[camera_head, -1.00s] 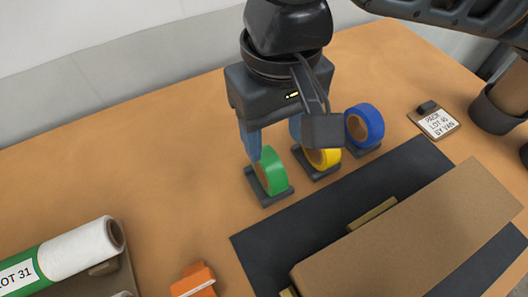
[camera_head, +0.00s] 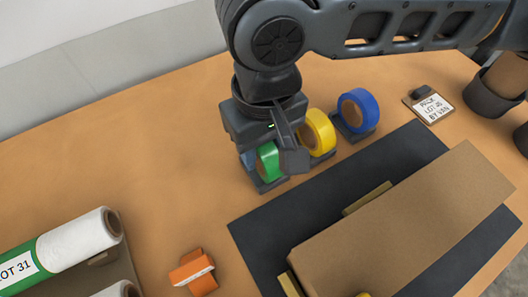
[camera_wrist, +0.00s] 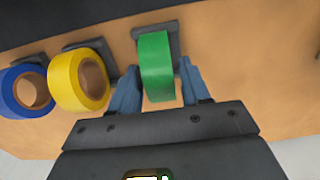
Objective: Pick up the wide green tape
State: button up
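The wide green tape (camera_head: 267,160) stands upright on a small dark holder (camera_head: 272,184) at the left end of a row of tapes. In the wrist view the green tape (camera_wrist: 156,66) lies between the two blue fingers of my gripper (camera_wrist: 158,82), one on each side, with a visible gap at the right finger. My gripper (camera_head: 258,163) is low over the tape in the head view, and its body and wrist hide part of the tape. The fingers are open around the tape.
A yellow tape (camera_head: 319,133) stands close beside it, then a blue tape (camera_head: 358,110). A dark mat (camera_head: 258,231) with a cardboard box (camera_head: 410,225) lies in front. White rolls (camera_head: 80,240) and an orange item (camera_head: 193,272) are at the lower left. The table's left part is clear.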

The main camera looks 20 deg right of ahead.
jog(key=c, duration=0.8)
jog(key=shift+o, duration=0.2)
jog(key=shift+r, duration=0.15)
jog(key=shift+r, duration=0.25)
notch_tip(320, 180, up, 4)
jog(key=shift+d+f, duration=0.15)
jog(key=shift+f, duration=0.05)
jog(key=w+d+r, duration=0.2)
jog(key=d+r, duration=0.4)
jog(key=d, duration=0.5)
jog(key=shift+w+r+b, duration=0.3)
jog(key=shift+b, duration=0.1)
